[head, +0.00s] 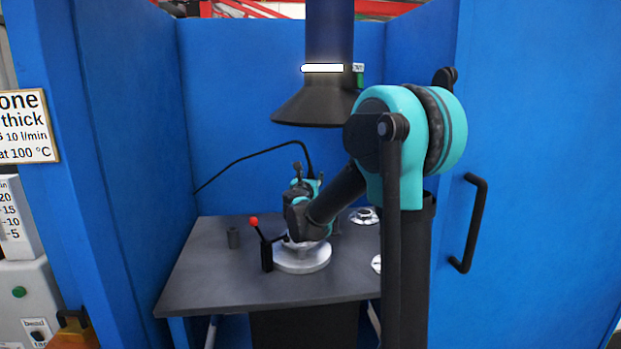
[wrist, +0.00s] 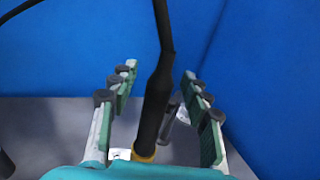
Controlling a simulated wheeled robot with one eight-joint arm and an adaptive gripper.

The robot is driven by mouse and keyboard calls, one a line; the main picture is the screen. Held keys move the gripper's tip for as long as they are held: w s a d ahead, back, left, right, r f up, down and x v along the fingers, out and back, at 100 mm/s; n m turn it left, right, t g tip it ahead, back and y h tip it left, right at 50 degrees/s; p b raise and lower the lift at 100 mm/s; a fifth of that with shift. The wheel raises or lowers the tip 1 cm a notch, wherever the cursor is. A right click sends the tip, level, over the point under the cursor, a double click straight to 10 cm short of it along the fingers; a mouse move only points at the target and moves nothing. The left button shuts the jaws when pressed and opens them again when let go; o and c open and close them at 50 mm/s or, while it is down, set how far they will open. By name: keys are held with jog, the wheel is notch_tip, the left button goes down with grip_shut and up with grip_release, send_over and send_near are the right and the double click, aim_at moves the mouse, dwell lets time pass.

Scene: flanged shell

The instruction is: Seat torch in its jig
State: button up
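The torch (wrist: 157,95) is a black, slim body with a yellow ring low down, and its cable runs up from its top. In the wrist view it stands slightly tilted between the two green-padded fingers of my gripper (wrist: 160,112), with a visible gap on each side. My gripper looks open. In the head view my gripper (head: 308,180) is above the table, behind my wrist, with the black cable (head: 262,153) curving down into it. The torch's lower end is hidden there. I cannot make out the jig for certain; a dark grey post (wrist: 171,118) shows behind the torch.
A pale round flange (head: 302,260) sits on the grey table (head: 210,280), beside a black clamp (head: 267,255) with a red-knobbed lever (head: 254,221). A smaller flanged part (head: 365,215) lies at back right. A dark extraction hood (head: 315,105) hangs overhead; blue walls enclose the table.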

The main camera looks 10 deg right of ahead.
jog(key=v, duration=1.2)
jog(key=s+d+f+m+g+h, duration=0.2)
jog(key=s+d+f+m+g, duration=0.25)
jog(key=d+f+m, duration=0.35)
jog(key=s+d+f+m+g+y, duration=0.2)
jog(key=s+f+m+g, duration=0.1)
jog(key=s+f+m, duration=0.5)
jog(key=s+d+f+m+g+y, duration=0.1)
jog(key=s+d+f+m+g, duration=0.1)
jog(key=s+f+m, duration=0.6)
jog(key=shift+s+d+m+g+y, duration=0.25)
jog(key=shift+s+m+g+y, duration=0.15)
jog(key=shift+s+m+g, duration=0.55)
jog(key=s+a+f+m+y, duration=0.1)
jog(key=s+m, duration=0.1)
jog(key=s+a+f+m+g+y, duration=0.1)
jog(key=s+a+f+m, duration=0.1)
jog(key=s, duration=0.1)
jog(key=s+a+f+m+y, duration=0.1)
jog(key=s+a+f+m, duration=0.1)
jog(key=shift+s+m+g, duration=0.3)
jog(key=shift+s+m, duration=0.05)
jog(key=shift+s, duration=0.05)
jog(key=shift+c, duration=0.3)
